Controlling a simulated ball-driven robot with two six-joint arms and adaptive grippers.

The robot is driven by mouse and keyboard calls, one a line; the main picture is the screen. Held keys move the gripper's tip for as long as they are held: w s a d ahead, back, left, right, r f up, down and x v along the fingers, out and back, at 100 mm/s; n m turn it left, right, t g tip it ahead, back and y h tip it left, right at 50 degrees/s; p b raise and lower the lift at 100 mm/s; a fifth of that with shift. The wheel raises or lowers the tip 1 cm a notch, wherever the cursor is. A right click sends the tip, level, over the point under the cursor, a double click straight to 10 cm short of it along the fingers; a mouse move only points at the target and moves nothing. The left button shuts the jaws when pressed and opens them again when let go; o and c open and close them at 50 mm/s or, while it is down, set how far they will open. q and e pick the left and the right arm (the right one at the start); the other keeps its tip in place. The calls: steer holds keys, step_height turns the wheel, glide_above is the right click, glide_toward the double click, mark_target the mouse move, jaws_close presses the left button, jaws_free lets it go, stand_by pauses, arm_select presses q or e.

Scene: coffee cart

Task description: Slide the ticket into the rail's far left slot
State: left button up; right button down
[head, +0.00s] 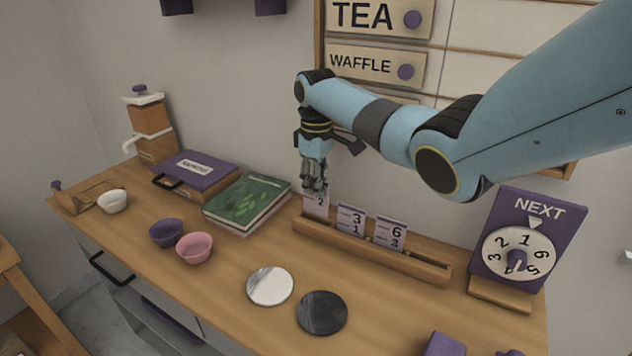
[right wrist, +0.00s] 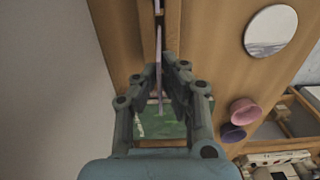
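A pale purple ticket (head: 316,206) stands upright over the left end of the wooden rail (head: 420,268), a "2" showing on it. Its top is hidden by my right gripper (head: 315,188). I cannot tell whether its lower edge is inside the far left slot or just above it. In the right wrist view the ticket (right wrist: 159,48) shows edge-on between the fingertips of my right gripper (right wrist: 159,68), which look closed on it. Two more tickets, "3 1" (head: 351,219) and "6 2" (head: 389,233), stand in the rail to the right. My left gripper is not in view.
A green book (head: 248,200) lies left of the rail, near a purple box (head: 198,168). A purple dial stand (head: 525,240) is at the right. White (head: 270,286) and dark (head: 322,313) discs lie in front. The rail's right part is empty.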

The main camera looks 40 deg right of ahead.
steer(key=shift+f, duration=0.3)
stand_by(0.5)
steer(key=shift+f, duration=0.25)
steer(key=shift+f, duration=0.45)
steer(key=shift+f+b, duration=0.2)
steer(key=shift+b, duration=0.15)
stand_by(0.4)
steer(key=shift+f+b, duration=0.3)
steer(key=shift+f, duration=0.35)
steer(key=c, duration=1.4)
jaws_free()
steer(key=shift+r, duration=0.1)
